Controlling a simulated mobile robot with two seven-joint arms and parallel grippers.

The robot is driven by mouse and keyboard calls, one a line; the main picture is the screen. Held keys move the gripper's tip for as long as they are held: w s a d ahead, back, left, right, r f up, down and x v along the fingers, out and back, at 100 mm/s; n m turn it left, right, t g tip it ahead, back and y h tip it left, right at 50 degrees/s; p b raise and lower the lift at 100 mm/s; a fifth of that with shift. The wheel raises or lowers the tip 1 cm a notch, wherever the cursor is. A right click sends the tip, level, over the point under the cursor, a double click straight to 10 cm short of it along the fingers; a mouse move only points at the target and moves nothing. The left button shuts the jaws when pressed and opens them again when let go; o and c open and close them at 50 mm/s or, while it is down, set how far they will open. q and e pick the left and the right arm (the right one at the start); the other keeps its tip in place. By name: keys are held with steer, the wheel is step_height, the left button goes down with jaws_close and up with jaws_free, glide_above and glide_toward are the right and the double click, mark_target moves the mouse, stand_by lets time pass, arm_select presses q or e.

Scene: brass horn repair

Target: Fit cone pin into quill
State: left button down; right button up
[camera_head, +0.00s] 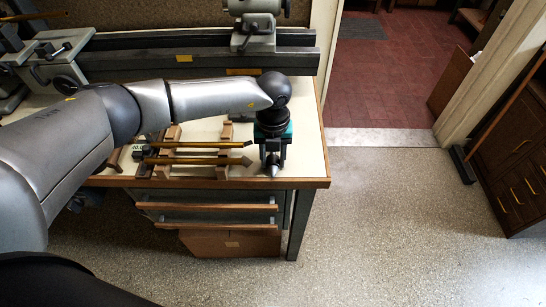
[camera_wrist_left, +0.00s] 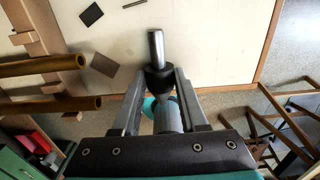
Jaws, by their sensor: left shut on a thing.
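My left gripper (camera_head: 273,158) hangs over the front right corner of the workbench, pointing down. In the left wrist view its two fingers (camera_wrist_left: 161,78) are closed on the cone pin (camera_wrist_left: 156,48). The pin has a bright steel shank and a dark, wider collar between the fingertips. A grey machine head (camera_head: 254,30) stands on the lathe bed at the back; I cannot make out the quill opening. My right gripper is not in view.
Brass tubes (camera_head: 198,161) lie across wooden racks (camera_head: 223,170) left of the gripper. The lathe bed (camera_head: 200,62) runs along the back of the bench (camera_head: 310,150). Small dark plates (camera_wrist_left: 92,14) lie on the bench top. Open floor (camera_head: 400,220) is to the right.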

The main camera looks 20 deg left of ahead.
mark_target(273, 159)
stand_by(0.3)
arm_select(q)
steer(key=shift+r+p, duration=2.4)
steer(key=shift+r, duration=0.4)
